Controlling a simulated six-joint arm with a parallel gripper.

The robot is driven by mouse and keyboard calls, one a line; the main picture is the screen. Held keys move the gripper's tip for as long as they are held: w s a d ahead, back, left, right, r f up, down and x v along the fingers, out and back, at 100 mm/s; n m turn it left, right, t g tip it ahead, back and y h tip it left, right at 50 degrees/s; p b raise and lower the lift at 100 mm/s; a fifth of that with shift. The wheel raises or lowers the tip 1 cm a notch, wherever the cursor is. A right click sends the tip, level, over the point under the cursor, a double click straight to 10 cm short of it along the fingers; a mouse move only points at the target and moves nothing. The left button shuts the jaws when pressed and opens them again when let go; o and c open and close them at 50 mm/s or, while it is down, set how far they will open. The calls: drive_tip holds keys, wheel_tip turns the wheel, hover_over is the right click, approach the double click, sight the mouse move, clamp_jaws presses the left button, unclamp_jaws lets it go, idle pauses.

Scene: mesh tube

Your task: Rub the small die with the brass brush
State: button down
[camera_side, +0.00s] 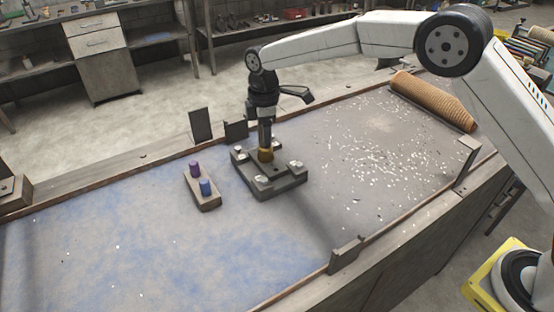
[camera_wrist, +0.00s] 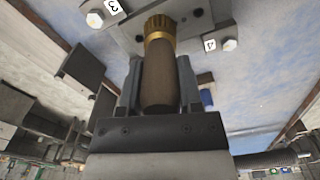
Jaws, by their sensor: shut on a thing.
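My gripper (camera_side: 265,140) is shut on the brown handle of the brass brush (camera_side: 265,155) and points straight down. In the wrist view the brush handle (camera_wrist: 157,75) lies between the two fingers, with its brass end (camera_wrist: 159,30) away from the gripper. The brass end is over the grey bolted block (camera_side: 289,184) on the bench, at or just above its top; I cannot tell whether they touch. The block also shows in the wrist view (camera_wrist: 125,35), with tags reading 3 and 4 beside bolts. I cannot make out the small die apart from this block; the brush hides its middle.
A small stand (camera_side: 208,203) with a purple peg (camera_side: 194,168) and a blue peg (camera_side: 206,187) is left of the block. Dark upright plates (camera_side: 201,125) stand behind. A tan ribbed roll (camera_side: 432,101) lies at the back right. Pale flecks cover the bench's right side; the front left is clear.

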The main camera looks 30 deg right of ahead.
drive_tip(key=shift+w, duration=1.2)
drive_tip(key=shift+s, duration=3.4)
wheel_tip(320, 180, up, 8)
